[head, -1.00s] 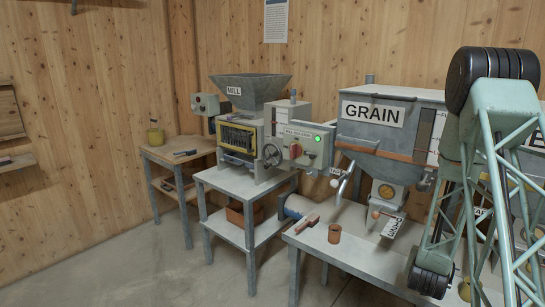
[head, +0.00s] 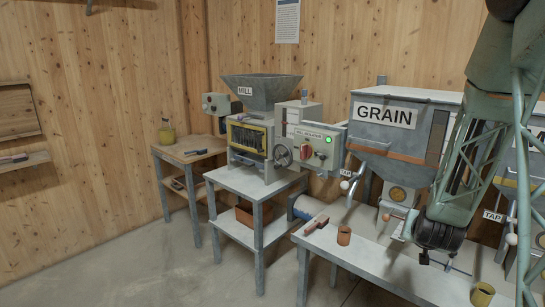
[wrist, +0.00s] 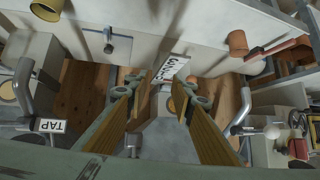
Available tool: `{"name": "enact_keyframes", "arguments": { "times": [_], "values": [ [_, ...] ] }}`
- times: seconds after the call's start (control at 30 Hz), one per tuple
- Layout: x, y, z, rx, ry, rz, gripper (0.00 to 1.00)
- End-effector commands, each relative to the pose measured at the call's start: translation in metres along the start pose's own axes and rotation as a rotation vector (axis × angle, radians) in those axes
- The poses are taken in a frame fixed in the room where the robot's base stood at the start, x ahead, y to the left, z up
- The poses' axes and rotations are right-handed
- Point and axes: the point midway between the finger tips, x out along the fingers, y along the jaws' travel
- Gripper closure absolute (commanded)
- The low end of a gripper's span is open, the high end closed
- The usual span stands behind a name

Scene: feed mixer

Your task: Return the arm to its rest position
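My gripper (wrist: 158,98) shows in the wrist view, its two yellowish fingers spread apart with nothing between them. It is open and hangs over the bench area below the grain hopper. In the head view my arm comes down from the upper right, with a dark joint low over the bench; the fingers cannot be made out there. The grain hopper (head: 400,135) stands behind the arm, partly hidden by it. A white label (wrist: 171,68) lies beyond the fingertips in the wrist view.
The bench (head: 345,250) carries a brown cup (head: 344,236) and a reddish-handled tool (head: 317,225). A yellow cup (head: 482,294) is near the front right. The mill (head: 262,135) with its lit green lamp stands on a stand to the left. The floor at left is clear.

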Motion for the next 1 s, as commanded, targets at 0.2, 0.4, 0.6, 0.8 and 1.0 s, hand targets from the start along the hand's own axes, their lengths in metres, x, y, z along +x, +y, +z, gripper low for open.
{"name": "enact_keyframes", "arguments": {
  "times": [0.2,0.4,0.6,0.8,1.0],
  "values": [
    [-0.034,-0.021,-0.006,-0.018,-0.039,-0.035,0.77],
    [-0.065,-0.038,-0.008,-0.038,-0.078,-0.064,0.77],
    [-0.098,-0.053,-0.008,-0.059,-0.116,-0.092,0.77],
    [-0.133,-0.066,-0.006,-0.084,-0.155,-0.118,0.77],
    [-0.169,-0.076,-0.002,-0.11,-0.193,-0.142,0.77]
  ]
}}
